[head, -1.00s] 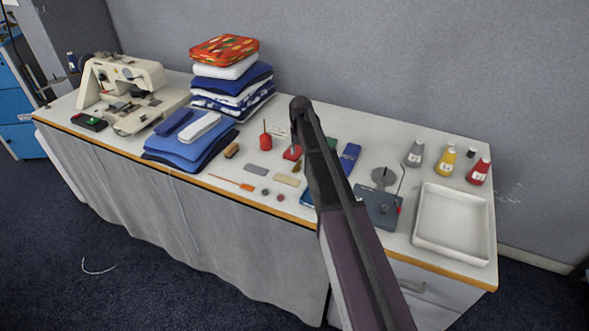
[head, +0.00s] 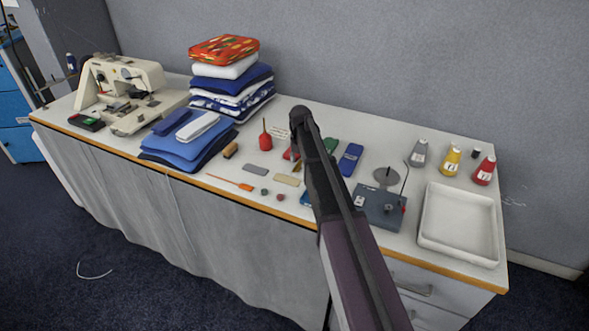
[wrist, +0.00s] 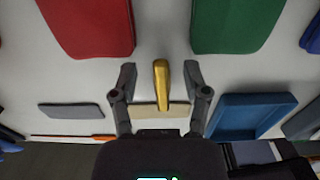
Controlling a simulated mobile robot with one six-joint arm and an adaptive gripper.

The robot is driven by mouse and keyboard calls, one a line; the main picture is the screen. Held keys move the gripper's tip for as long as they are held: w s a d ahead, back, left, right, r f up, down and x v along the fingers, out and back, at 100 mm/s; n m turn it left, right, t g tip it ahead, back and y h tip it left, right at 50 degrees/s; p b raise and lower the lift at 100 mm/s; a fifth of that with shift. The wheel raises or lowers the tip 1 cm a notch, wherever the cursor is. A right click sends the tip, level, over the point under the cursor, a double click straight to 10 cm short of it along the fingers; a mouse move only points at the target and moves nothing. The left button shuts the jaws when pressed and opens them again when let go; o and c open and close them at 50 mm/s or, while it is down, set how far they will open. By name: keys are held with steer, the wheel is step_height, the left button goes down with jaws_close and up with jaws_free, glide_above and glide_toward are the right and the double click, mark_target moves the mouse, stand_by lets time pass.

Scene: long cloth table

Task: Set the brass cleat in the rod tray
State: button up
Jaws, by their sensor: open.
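The brass cleat (wrist: 161,85) is a narrow gold piece, lengthwise between the fingers of my gripper (wrist: 160,76) in the wrist view. The fingers are open, with a gap on either side of it. In the head view the cleat (head: 297,167) is a small spot beside my arm, which hides the gripper. A blue, shallow, rimmed tray (wrist: 250,116) lies right of the gripper in the wrist view; my arm mostly covers it in the head view. A larger white tray (head: 428,238) stands at the table's right end. I cannot tell by looks which is the rod tray.
A red block (wrist: 90,25) and a green block (wrist: 238,22) lie beyond the fingers. A tan card (wrist: 148,112) and a grey card (wrist: 70,111) lie nearer. A dark plate with a rod (head: 378,208), bottles and folded cloth (head: 185,145) share the table.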

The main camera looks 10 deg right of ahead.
mark_target(300, 161)
stand_by(0.3)
jaws_close()
steer(key=shift+r, duration=0.2)
step_height(300, 161, up, 4)
steer(key=p, duration=0.4)
steer(key=shift+f, duration=0.1)
steer(key=s, duration=0.5)
steer(key=s+d, duration=0.1)
steer(key=s, duration=0.4)
steer(key=s+p, duration=0.1)
steer(key=s, duration=0.5)
steer(key=shift+d+r, duration=0.25)
steer(key=shift+r, duration=0.15)
